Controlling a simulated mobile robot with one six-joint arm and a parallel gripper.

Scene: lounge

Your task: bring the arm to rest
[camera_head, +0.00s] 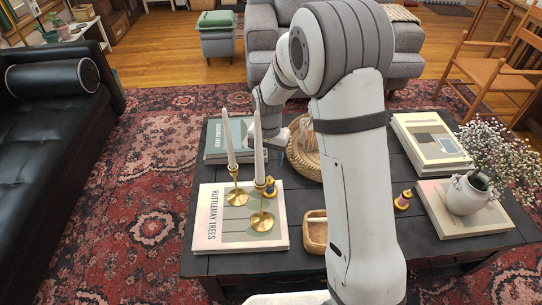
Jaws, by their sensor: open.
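My arm rises from the bottom of the view, bends at the top and reaches down over the dark coffee table (206,262). My gripper (262,148) is at the far left part of the table, behind the white candles and close to the grey-green book stack (222,138). It is open, and I see nothing held in it. The candles partly hide its fingers, so I cannot tell whether it touches anything.
Two brass candlesticks (237,196) with white candles stand on a large book (206,225). A woven tray (301,160), a wooden bowl (314,232), spools (403,199) and a flower vase (468,195) share the table. A black sofa (45,125) stands left.

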